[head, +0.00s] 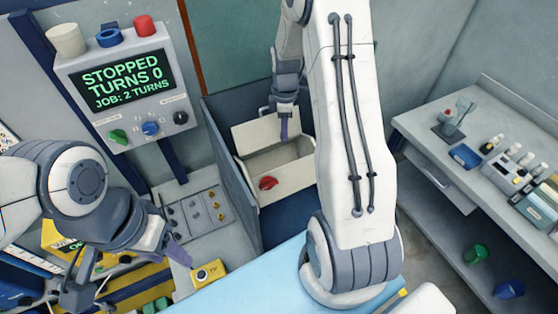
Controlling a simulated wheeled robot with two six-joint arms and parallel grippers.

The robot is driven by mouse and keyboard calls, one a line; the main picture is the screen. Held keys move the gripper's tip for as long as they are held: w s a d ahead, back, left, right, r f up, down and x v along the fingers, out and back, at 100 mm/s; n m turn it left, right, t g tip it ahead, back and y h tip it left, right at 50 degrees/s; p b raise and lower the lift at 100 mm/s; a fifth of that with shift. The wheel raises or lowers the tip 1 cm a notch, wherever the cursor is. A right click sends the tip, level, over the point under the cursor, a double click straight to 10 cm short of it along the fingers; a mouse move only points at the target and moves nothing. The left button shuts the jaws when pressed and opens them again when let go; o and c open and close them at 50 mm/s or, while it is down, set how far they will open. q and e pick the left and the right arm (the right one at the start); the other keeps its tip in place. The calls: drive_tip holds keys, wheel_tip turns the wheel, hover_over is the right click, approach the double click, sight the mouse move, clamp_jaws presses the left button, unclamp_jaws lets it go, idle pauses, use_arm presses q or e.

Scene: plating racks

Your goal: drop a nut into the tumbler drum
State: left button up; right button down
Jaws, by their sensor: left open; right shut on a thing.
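The tumbler drum (283,162) is a beige box with an open top and a red knob (268,183) on its front, set in a grey cabinet. Its lid (250,134) stands raised at the back. My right gripper (284,130) is at the lid's upper edge and appears shut on it; the exact grip is partly hidden. My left gripper (125,268) is open and empty at the lower left, short of the parts tray. The grey parts tray (190,188) holds several small dark and brass-coloured pieces, too small to tell apart as nuts.
A control panel (122,84) reads STOPPED, TURNS 0, JOB: 2 TURNS. A small yellow box (208,273) stands right of my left gripper. A blue surface (245,290) lies in front. A side bench (425,130) at right carries bottles. My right arm hides the middle.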

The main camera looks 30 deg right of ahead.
wheel_tip(320, 180, down, 6)
drive_tip(key=b, duration=0.4)
drive_tip(key=shift+r, duration=0.1)
drive_tip(key=c, duration=0.5)
unclamp_jaws()
drive_tip(key=shift+c, duration=0.2)
drive_tip(key=shift+r, duration=0.1)
